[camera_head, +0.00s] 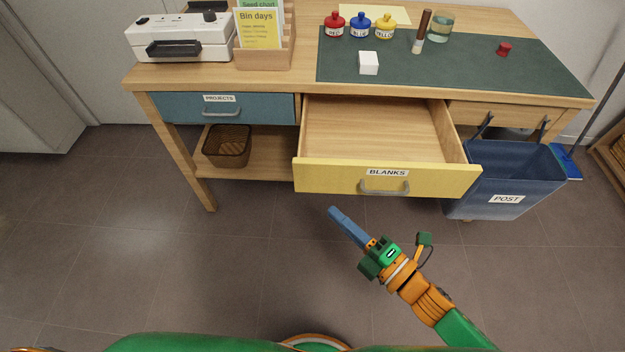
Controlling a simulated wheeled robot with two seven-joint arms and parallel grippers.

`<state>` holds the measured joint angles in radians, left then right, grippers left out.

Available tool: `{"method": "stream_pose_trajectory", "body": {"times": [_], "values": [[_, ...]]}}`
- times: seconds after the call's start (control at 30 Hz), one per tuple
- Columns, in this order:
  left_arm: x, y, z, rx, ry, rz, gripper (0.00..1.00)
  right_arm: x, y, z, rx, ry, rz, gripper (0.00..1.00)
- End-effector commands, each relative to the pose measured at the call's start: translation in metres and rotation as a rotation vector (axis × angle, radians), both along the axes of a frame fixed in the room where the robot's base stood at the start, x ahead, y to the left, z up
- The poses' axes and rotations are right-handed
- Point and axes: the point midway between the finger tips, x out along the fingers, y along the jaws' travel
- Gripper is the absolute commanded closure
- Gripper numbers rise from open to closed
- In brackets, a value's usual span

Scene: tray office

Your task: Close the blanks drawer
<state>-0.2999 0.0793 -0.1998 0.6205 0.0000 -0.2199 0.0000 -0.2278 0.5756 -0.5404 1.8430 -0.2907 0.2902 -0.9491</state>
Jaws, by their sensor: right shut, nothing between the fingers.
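The blanks drawer (318,177) has a yellow front with a "BLANKS" label and a grey handle (384,187). It is pulled well out of the desk (285,83), and its wooden inside looks empty. My right gripper (334,212) is shut and empty. In the picture its blue fingertips lie just below the drawer front, left of the handle, and look apart from it. My left gripper is not in view.
The blue projects drawer (260,108) at the left is shut. A blue post bin (520,165) hangs close by the open drawer's right side. A dark basket (227,145) sits on the lower shelf. The floor in front is clear.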

Motion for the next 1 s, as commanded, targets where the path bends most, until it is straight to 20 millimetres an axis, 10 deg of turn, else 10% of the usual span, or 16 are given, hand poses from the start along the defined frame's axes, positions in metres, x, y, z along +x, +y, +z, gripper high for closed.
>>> {"method": "stream_pose_trajectory", "body": {"times": [0.3,0.5,1.0], "values": [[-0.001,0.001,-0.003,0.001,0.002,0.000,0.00,0.050,0.049,0.001,0.002,-0.001,-0.001,1.00],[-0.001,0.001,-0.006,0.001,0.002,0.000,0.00,0.079,0.047,-0.001,-0.001,0.002,-0.002,1.00],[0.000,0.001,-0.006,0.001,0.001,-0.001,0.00,0.087,0.046,0.000,0.001,0.004,-0.003,1.00]]}}
